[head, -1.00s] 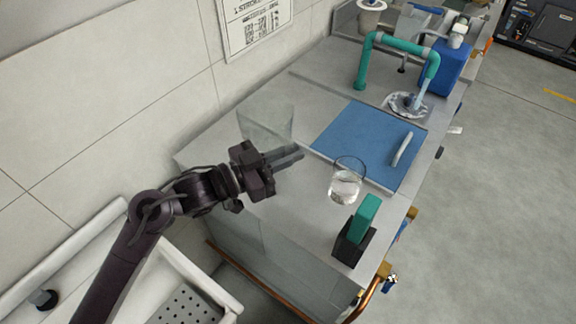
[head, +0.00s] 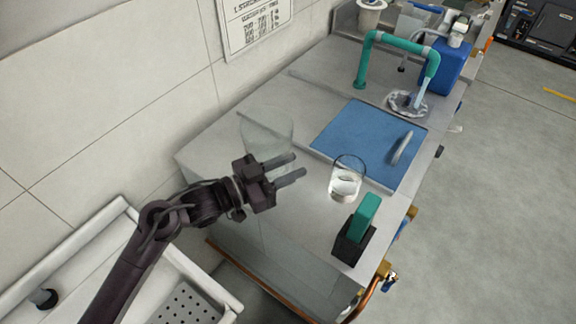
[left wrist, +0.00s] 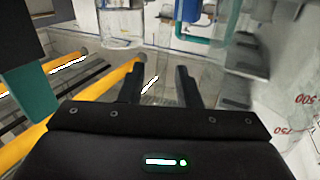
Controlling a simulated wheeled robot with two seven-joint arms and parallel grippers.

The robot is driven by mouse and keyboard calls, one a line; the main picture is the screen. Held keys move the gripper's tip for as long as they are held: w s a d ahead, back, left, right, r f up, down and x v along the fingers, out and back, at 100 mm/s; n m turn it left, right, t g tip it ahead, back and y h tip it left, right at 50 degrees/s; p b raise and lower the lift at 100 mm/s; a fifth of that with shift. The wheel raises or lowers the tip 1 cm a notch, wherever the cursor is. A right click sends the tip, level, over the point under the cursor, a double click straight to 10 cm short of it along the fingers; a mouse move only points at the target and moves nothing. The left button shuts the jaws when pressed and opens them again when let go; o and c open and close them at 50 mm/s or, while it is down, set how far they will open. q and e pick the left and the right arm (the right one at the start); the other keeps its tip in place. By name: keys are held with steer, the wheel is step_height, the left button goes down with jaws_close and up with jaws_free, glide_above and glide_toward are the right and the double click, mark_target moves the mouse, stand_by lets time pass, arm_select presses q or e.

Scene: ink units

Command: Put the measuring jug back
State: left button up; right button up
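A large, faint clear vessel (head: 267,130), which looks like the measuring jug, stands on the steel counter near the wall in the head view. Clear plastic with red scale marks (left wrist: 298,112) shows at the right of the left wrist view and appears to be the same vessel. My left gripper (head: 296,166) is just in front of it, fingers apart and pointing right across the counter. In the left wrist view the fingers (left wrist: 160,82) are apart; I see nothing clearly held. Whether they touch the jug I cannot tell. My right gripper is not in view.
A clear glass with liquid (head: 346,186) stands right of the gripper. Near the front edge is a teal block (head: 366,215) in a black holder (head: 350,248).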

arm_select(q)
steer(key=shift+a+r, duration=0.1)
steer(key=shift+r, duration=0.1)
steer(key=b+v, duration=0.1)
steer(key=v, duration=0.5)
steer(key=shift+s+a+f, duration=0.1)
steer(key=shift+s+a, duration=0.3)
steer(key=shift+a, duration=0.2)
